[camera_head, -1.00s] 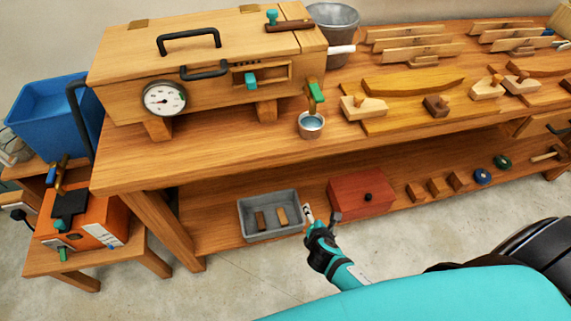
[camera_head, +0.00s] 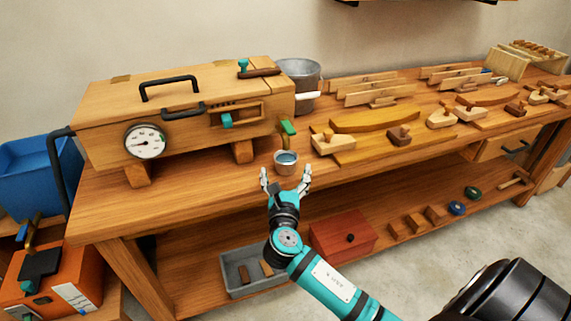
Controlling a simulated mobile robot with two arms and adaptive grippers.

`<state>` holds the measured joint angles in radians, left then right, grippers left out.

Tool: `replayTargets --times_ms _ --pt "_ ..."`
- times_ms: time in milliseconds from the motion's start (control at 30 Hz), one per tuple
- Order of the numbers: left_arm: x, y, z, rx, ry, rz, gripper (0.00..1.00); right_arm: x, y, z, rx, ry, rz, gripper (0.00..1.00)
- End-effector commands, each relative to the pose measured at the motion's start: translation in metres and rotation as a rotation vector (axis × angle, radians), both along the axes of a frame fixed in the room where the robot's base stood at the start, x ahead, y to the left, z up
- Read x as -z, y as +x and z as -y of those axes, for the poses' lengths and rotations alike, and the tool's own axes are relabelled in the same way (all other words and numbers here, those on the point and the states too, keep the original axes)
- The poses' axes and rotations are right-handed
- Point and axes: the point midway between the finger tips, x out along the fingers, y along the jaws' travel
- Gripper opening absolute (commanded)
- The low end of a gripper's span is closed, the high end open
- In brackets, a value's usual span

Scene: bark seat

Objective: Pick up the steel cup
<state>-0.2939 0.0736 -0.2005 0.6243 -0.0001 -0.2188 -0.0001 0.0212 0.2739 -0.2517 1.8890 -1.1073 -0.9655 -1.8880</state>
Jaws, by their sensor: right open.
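The steel cup (camera_head: 286,167) stands upright near the front edge of the wooden workbench, below a green-handled tap (camera_head: 286,130) on the wooden steam box. It holds something bluish that looks like water. My right gripper (camera_head: 286,178) is open, with one finger on each side of the cup's front in the picture. I cannot tell whether the fingers touch it. My left gripper is not in view.
The wooden box (camera_head: 190,120) with a dial gauge stands behind and left of the cup. A grey bucket (camera_head: 300,75) is behind it. A wooden plane (camera_head: 334,144) sits to the right. The lower shelf holds a grey tray (camera_head: 232,290) and a red box (camera_head: 343,236).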

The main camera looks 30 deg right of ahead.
Motion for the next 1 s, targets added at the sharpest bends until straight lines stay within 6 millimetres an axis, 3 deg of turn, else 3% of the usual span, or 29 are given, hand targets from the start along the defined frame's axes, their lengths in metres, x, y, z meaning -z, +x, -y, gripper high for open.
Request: replayTargets --times_ms 200,600,867,1000 --pt "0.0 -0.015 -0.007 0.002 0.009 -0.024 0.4 0.0 0.016 0.011 -0.001 0.001 0.001 0.88" --pt "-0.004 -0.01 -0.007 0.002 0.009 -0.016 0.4 -0.003 0.056 0.039 -0.001 -0.001 -0.001 0.88" --pt "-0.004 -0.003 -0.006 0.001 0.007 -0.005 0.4 -0.002 0.058 0.041 -0.001 0.001 -0.001 0.88" --pt "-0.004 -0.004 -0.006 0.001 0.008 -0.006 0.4 -0.002 0.058 0.041 -0.001 0.001 -0.002 0.72"
